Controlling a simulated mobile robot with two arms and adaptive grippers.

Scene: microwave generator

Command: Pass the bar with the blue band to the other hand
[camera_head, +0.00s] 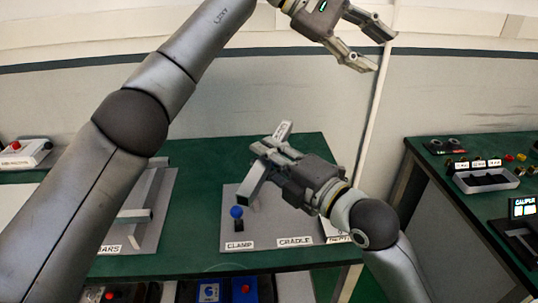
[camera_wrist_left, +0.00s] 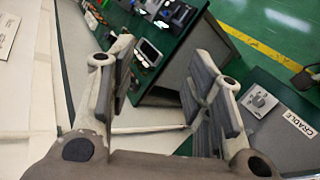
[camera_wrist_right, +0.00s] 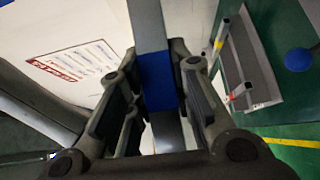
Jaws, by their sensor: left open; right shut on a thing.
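The bar with the blue band (camera_wrist_right: 158,80) is grey and runs between the fingers of my right gripper (camera_wrist_right: 158,98) in the right wrist view. The blue band lies at the fingers. In the head view my right gripper (camera_head: 268,160) holds the bar (camera_head: 253,186) tilted above the cradle board (camera_head: 228,200), and the fingers hide its middle. My left gripper (camera_head: 381,48) is open and empty, high at the upper right, well apart from the bar. Its spread fingers also show in the left wrist view (camera_wrist_left: 165,85), with nothing between them.
The clamp's blue knob (camera_head: 236,212) stands on the board just below the held bar. A board with other bars (camera_head: 160,200) is to the left, partly behind my left arm. A second green bench (camera_head: 425,165) with trays and instruments stands at the right, across a gap.

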